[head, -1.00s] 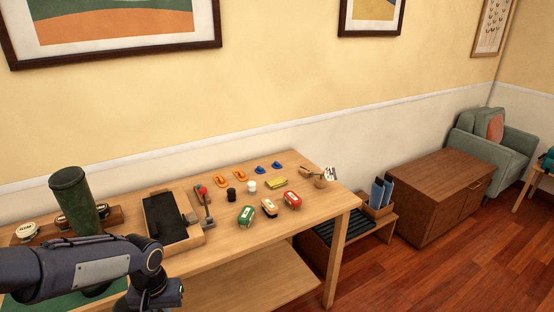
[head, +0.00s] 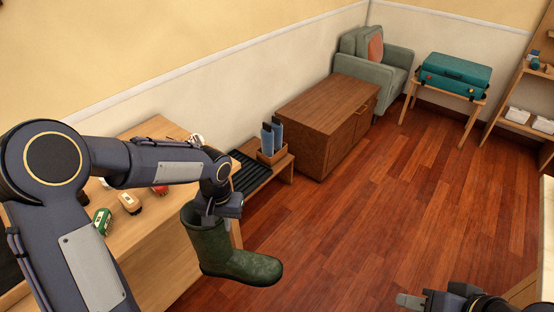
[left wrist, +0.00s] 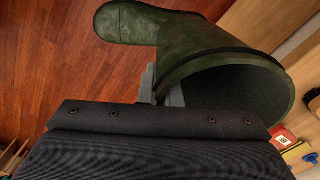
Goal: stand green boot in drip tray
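The green boot (head: 240,258) hangs in the air in front of the wooden bench, shaft up and toe pointing right. My left gripper (head: 209,218) is shut on the upper shaft wall. In the left wrist view the boot (left wrist: 190,48) shows its open top, with the fingers (left wrist: 162,88) pinching the rim. A black ribbed tray (head: 250,173), which looks like the drip tray, lies on a low shelf beyond the bench; my left arm partly hides it. My right gripper (head: 411,299) is at the bottom right, partly cut off, and its opening is unclear.
A box with blue upright items (head: 271,145) stands at the tray's right. A brown cabinet (head: 328,120) is beyond it. The wooden floor (head: 370,220) is open at the right.

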